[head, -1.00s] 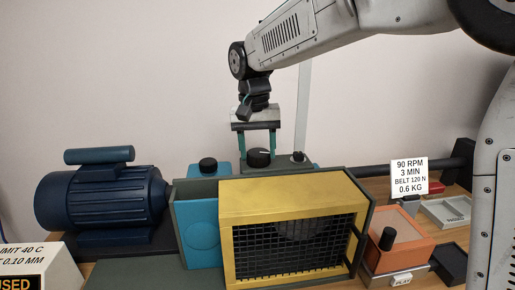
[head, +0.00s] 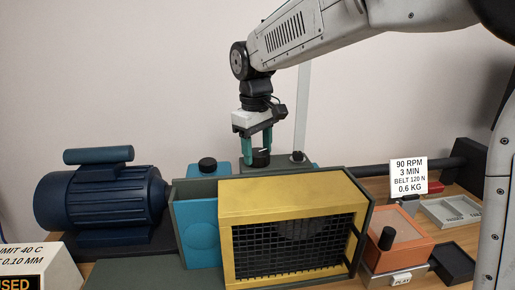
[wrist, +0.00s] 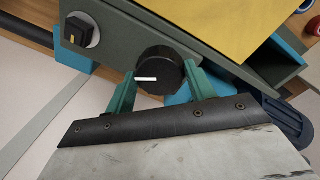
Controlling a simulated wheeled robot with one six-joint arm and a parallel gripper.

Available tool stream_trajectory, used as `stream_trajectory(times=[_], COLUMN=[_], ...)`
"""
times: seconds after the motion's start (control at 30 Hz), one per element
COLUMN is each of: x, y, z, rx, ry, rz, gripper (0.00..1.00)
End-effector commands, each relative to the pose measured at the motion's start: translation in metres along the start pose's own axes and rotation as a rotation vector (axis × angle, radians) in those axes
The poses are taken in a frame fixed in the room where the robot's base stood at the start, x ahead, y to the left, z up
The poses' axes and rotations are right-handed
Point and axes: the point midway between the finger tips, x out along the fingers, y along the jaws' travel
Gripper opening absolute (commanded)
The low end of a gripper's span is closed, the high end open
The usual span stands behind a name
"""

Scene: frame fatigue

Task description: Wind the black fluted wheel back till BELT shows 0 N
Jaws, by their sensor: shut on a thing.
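The black fluted wheel (head: 261,157) stands on a grey housing behind the yellow guard. It also shows in the wrist view (wrist: 160,72), with a short white mark on its top. My gripper (head: 258,152) points down over it, and its two green fingers are shut on the wheel's sides. In the wrist view the fingers (wrist: 158,90) lie on either side of the wheel. A white card (head: 408,176) at the right reads 90 RPM, 3 MIN, BELT 120 N, 0.6 KG. No live BELT readout is legible.
The yellow guard (head: 290,192) with black mesh stands in front of the wheel. A blue motor (head: 103,200) is at the left. A smaller black knob (wrist: 78,30) with a pale pointer sits beside the wheel. An orange box (head: 400,245) and trays are at the right.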

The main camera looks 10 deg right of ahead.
Motion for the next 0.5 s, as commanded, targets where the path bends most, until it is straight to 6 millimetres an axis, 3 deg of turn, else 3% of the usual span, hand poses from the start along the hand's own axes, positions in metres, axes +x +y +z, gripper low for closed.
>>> stream_trajectory(times=[0.5], x=[-0.0016], y=[0.0004], z=[-0.0009], rx=[-0.108], ry=[0.012], rz=[0.001], gripper=[0.31])
